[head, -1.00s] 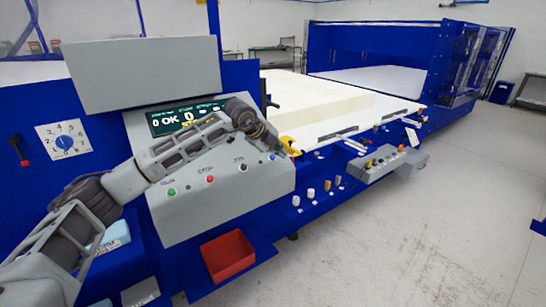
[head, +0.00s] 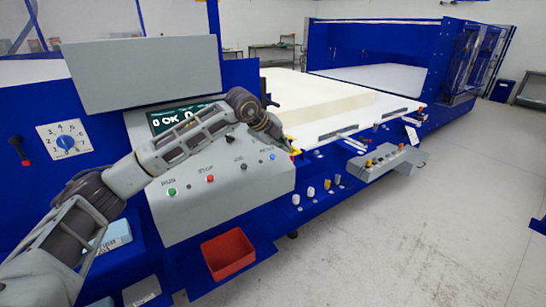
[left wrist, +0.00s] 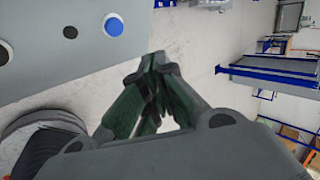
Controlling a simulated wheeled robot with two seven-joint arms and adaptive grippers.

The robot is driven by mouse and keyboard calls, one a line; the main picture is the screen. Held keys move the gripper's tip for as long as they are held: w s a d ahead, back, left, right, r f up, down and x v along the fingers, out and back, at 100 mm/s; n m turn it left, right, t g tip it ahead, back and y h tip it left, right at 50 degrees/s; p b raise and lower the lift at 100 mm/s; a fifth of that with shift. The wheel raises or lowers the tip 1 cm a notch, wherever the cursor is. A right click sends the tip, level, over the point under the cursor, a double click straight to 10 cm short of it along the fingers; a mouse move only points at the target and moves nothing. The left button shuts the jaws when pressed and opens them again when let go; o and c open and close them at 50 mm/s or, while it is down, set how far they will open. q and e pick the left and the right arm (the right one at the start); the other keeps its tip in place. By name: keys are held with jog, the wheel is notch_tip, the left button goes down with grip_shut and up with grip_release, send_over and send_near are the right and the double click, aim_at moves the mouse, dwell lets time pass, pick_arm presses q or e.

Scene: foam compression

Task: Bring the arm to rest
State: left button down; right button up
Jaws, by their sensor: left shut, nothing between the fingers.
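My left arm comes in from the left in the head view and reaches across the grey control panel (head: 225,195). My left gripper (head: 289,151) is at the panel's upper right corner, close to the edge of the white foam bed. In the left wrist view my left gripper (left wrist: 158,62) has its fingers together and holds nothing. A blue button (left wrist: 114,26) shows on the panel to its left there. The panel has a green button (head: 172,192) and a red button (head: 210,179). The display (head: 175,120) is partly hidden by my arm. My right gripper is not in view.
A red bin (head: 228,255) hangs below the panel. A grey button box (head: 385,163) and several small knobs line the blue front edge. A white foam block (head: 325,106) lies on the bed. The floor (head: 420,250) at the right is clear.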

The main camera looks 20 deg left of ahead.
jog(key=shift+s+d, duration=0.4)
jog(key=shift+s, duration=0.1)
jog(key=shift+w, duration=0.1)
